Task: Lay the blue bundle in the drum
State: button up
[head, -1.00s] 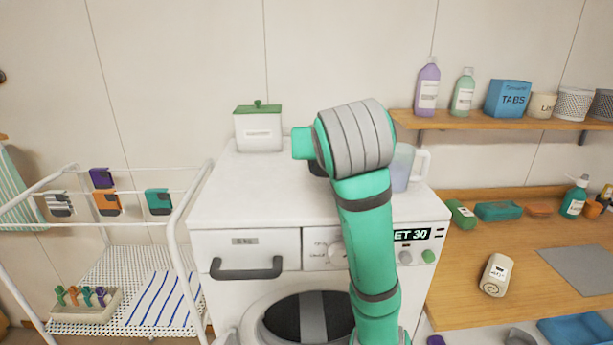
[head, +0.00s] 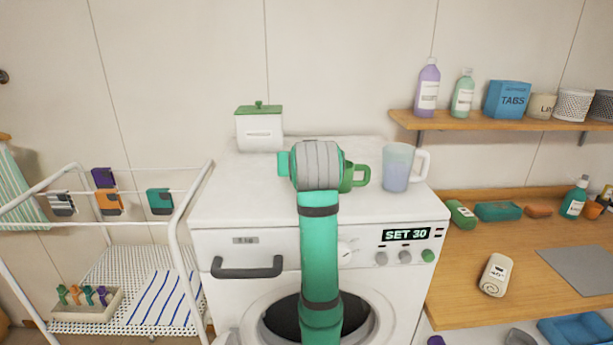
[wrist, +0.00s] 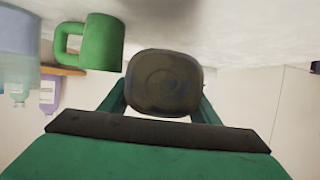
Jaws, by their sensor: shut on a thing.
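My gripper (wrist: 162,108) is shut on a dark, rounded thing (wrist: 165,78) with ring-like marks on its end, seen in the wrist view. It looks dark grey-brown there, and I cannot tell whether it is the blue bundle. In the head view my arm hides the gripper and what it holds, above the washer's top. No clearly blue bundle shows elsewhere. The drum (head: 279,319) is the dark round opening in the washer's front, below my gripper and partly hidden by my arm.
On the washer top (head: 225,205) stand a lidded white box (head: 259,133), a green mug (head: 358,178) and a clear jug (head: 398,168). A beige roll (head: 496,275) lies on the right counter. A white drying rack (head: 178,235) stands at the left.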

jog(key=shift+w+a+f, duration=0.1)
jog(key=shift+w+f, duration=0.15)
jog(key=shift+f, duration=0.1)
jog(key=f, duration=0.3)
jog(key=shift+w+f, duration=0.1)
jog(key=shift+w, duration=0.25)
jog(key=shift+s+a+f, duration=0.1)
jog(key=shift+a+f, duration=0.05)
jog(key=shift+a, duration=0.1)
jog(key=shift+d, duration=0.1)
jog(key=shift+d, duration=0.1)
jog(key=shift+d+f, duration=0.1)
jog(key=shift+f, duration=0.05)
jog(key=o, duration=0.9)
jog(key=shift+s, duration=0.1)
